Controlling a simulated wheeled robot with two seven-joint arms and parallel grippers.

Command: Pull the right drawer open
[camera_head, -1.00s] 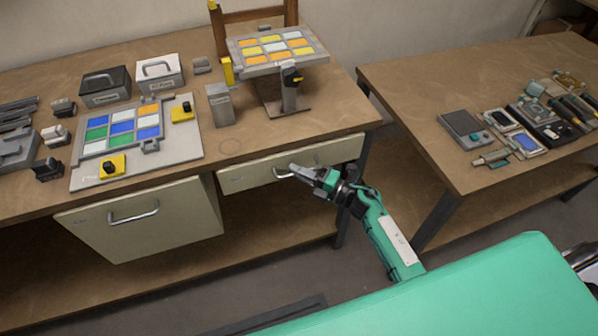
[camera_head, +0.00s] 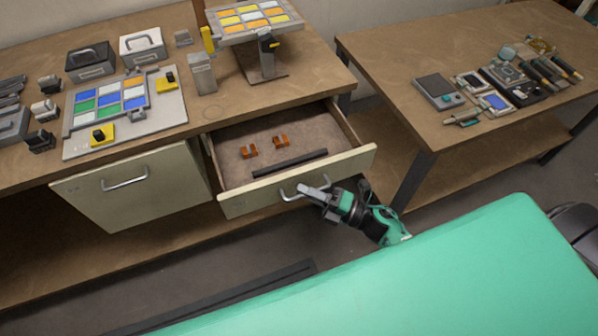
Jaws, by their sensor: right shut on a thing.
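The right drawer (camera_head: 345,167) is pulled out from under the workbench, and its inside shows. Two small orange-brown pieces and a dark bar (camera_head: 289,163) lie in it. My right gripper (camera_head: 308,191) is shut on the drawer's curved metal handle (camera_head: 291,190) at the front panel. My left gripper is not in view.
The left drawer (camera_head: 150,185) is closed, left of the open one. The bench top (camera_head: 225,110) bears a coloured glass panel, boxes and a tilted stand. A second table (camera_head: 400,110) with tools stands to the right, beside a gap.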

